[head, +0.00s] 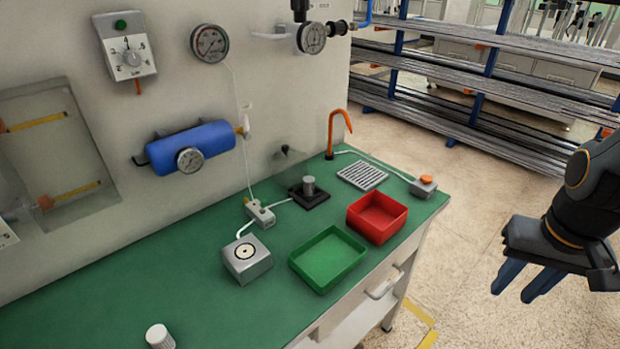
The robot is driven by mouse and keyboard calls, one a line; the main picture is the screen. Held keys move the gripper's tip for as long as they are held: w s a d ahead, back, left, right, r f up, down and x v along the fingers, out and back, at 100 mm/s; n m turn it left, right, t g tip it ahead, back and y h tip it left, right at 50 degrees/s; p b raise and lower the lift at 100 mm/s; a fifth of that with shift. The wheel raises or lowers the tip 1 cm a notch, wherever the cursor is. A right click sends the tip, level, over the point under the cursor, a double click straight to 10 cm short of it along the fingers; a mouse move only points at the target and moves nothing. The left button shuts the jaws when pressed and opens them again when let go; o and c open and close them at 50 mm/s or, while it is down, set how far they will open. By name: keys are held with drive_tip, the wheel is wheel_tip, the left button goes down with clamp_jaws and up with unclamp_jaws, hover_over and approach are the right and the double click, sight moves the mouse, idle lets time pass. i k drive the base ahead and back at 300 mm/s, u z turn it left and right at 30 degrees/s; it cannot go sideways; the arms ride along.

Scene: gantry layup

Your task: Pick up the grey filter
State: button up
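A small light-grey cylinder with a ribbed side, which looks like the grey filter (159,337), stands upright on the green bench top (190,290) at the lower left. The picture's bottom edge lies close to its base. My gripper (525,284) is at the right, out over the floor beyond the bench. Its two blue fingers point down and are apart, with nothing between them. It is far from the filter.
A grey box with a round disc (247,259), a green tray (328,258) and a red tray (377,217) stand on the bench. Behind them are a grey cylinder on a black base (309,187), an orange hook (338,132) and a slotted plate (362,176). Open bench surrounds the filter.

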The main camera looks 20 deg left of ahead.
sight(309, 181)
drive_tip(key=u, duration=0.7)
drive_tip(key=i, duration=0.85)
drive_tip(key=u, duration=0.85)
